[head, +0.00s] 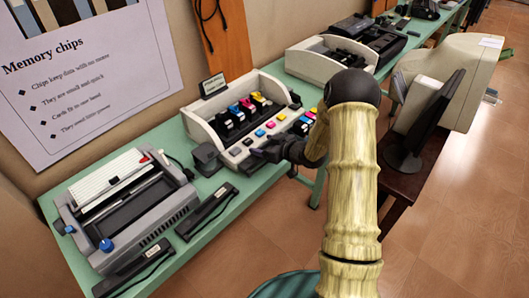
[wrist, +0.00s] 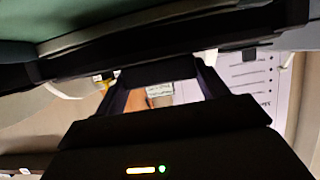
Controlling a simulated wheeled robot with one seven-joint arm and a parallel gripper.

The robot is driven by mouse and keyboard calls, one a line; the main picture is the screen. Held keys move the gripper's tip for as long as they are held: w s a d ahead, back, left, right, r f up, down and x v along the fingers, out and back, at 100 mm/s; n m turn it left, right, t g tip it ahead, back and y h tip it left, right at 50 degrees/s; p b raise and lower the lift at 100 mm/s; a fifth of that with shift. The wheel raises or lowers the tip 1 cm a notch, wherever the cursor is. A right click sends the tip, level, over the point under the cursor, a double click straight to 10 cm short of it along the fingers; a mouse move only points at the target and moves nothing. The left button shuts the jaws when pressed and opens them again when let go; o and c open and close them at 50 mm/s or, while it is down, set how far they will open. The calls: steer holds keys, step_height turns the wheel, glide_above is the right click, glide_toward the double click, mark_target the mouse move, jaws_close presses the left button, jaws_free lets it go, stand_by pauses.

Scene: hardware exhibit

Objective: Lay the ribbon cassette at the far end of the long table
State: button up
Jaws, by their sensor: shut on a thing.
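My gripper (head: 270,153) is in front of the printer with coloured cartridges, above the front edge of the long green table (head: 232,205). In the wrist view its fingers (wrist: 160,85) are shut on a long dark bar, which appears to be the ribbon cassette (wrist: 150,44), lying across both fingers. In the head view I cannot make out the held cassette clearly against the dark gripper. The table's far end (head: 459,14) is at the top right.
A typewriter-like machine (head: 125,210) stands at the near left, with dark bars (head: 207,211) beside it. The cartridge printer (head: 240,115), a pale open printer (head: 325,62) and darker machines (head: 368,38) line the table. A monitor (head: 465,75) stands on a brown table at right. Floor is open beyond.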

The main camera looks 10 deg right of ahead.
steer(key=shift+f, duration=0.15)
steer(key=shift+f, duration=1.75)
steer(key=shift+f, duration=0.15)
steer(key=o, duration=1)
steer(key=shift+w, duration=0.1)
steer(key=shift+a+r, duration=0.2)
steer(key=v, duration=1.2)
steer(key=shift+d+b, duration=0.2)
steer(key=shift+b, duration=0.2)
